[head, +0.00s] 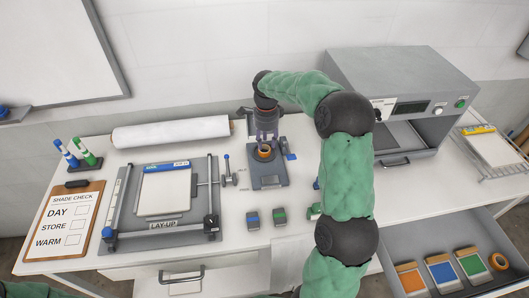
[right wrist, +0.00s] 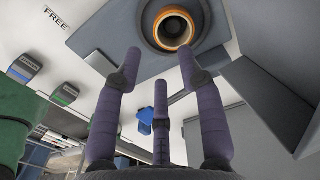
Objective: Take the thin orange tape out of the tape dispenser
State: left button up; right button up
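The tape dispenser (head: 268,180) is a grey block on the white table, in the middle of the head view. An orange tape ring (head: 264,152) sits on it; in the right wrist view the orange tape (right wrist: 174,13) is a ring with a dark middle at the top. My right gripper (head: 265,138) hangs just above the ring, partly hiding it. In the right wrist view its three purple fingers (right wrist: 162,65) are spread apart with nothing between them, short of the tape. My left gripper is out of view.
An open drawer (head: 400,252) at lower right holds coloured packs and another orange ring (head: 498,261). A grey oven-like machine (head: 405,85) stands behind right. The lay-up board (head: 120,232), white roll (head: 170,132) and clipboard (head: 65,222) lie left. Two small blocks (head: 252,220) sit in front of the dispenser.

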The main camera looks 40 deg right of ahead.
aim_at(266, 153)
jog(key=shift+s+a+f+b, duration=0.1)
jog(key=shift+f+b, duration=0.25)
jog(key=shift+f, duration=1.1)
jog(key=shift+a+f+b, duration=0.1)
jog(key=shift+f+b, duration=0.25)
jog(key=shift+f, duration=1.1)
jog(key=shift+r, duration=0.1)
grip_shut()
